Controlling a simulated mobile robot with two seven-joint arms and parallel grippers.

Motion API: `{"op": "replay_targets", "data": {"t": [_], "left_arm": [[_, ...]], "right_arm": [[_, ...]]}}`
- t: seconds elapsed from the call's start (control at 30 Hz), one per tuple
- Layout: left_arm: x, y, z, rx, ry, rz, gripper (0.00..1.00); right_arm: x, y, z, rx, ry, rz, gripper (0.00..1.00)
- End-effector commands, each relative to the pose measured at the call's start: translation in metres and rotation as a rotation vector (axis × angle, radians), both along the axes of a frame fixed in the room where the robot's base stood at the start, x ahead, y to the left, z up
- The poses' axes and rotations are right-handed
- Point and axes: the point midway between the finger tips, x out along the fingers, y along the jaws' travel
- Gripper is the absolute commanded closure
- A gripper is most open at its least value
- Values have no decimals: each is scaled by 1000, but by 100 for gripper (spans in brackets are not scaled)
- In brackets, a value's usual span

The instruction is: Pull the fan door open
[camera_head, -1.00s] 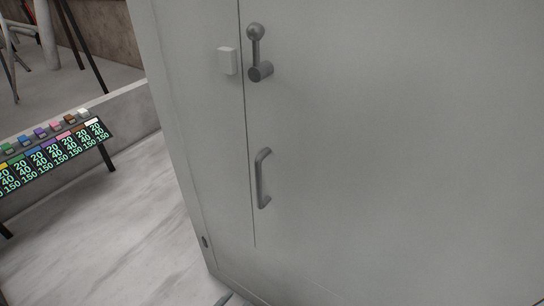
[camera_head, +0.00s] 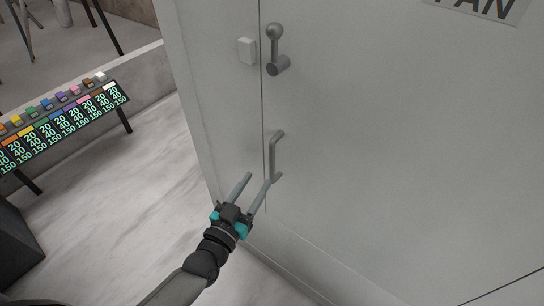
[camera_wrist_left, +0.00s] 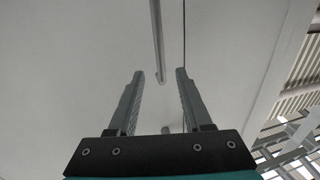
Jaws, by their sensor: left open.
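The fan door (camera_head: 400,150) is a large flat grey panel, and it looks closed against its frame along a thin vertical seam. A grey D-shaped pull handle (camera_head: 274,155) is fixed upright near its left edge. A lever latch with a ball end (camera_head: 276,50) sits above the handle. My left gripper (camera_head: 257,178) is open and empty, its fingertips by the handle's lower end. In the left wrist view, a grey bar that looks like the handle (camera_wrist_left: 157,40) lies ahead, between the lines of the open fingers (camera_wrist_left: 160,73). Contact cannot be told. My right gripper is not in view.
A small white box (camera_head: 246,51) is on the frame left of the latch. A "FAN" sign (camera_head: 485,8) is at the door's upper right. A tilted panel of coloured numbers (camera_head: 60,125) stands at the left. Pale floor (camera_head: 130,190) between is clear.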

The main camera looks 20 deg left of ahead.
Motion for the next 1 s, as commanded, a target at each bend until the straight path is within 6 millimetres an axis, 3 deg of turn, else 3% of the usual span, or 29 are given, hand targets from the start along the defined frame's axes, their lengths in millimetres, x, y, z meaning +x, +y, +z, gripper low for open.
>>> {"op": "replay_targets", "data": {"t": [0.5, 0.7, 1.0], "left_arm": [[79, -12, -1, 0, 0, -1, 50], [93, -15, -1, -2, 2, -1, 50], [96, -15, -1, -1, 2, -1, 50]], "right_arm": [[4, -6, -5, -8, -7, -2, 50], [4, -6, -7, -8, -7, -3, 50], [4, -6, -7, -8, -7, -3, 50]]}}
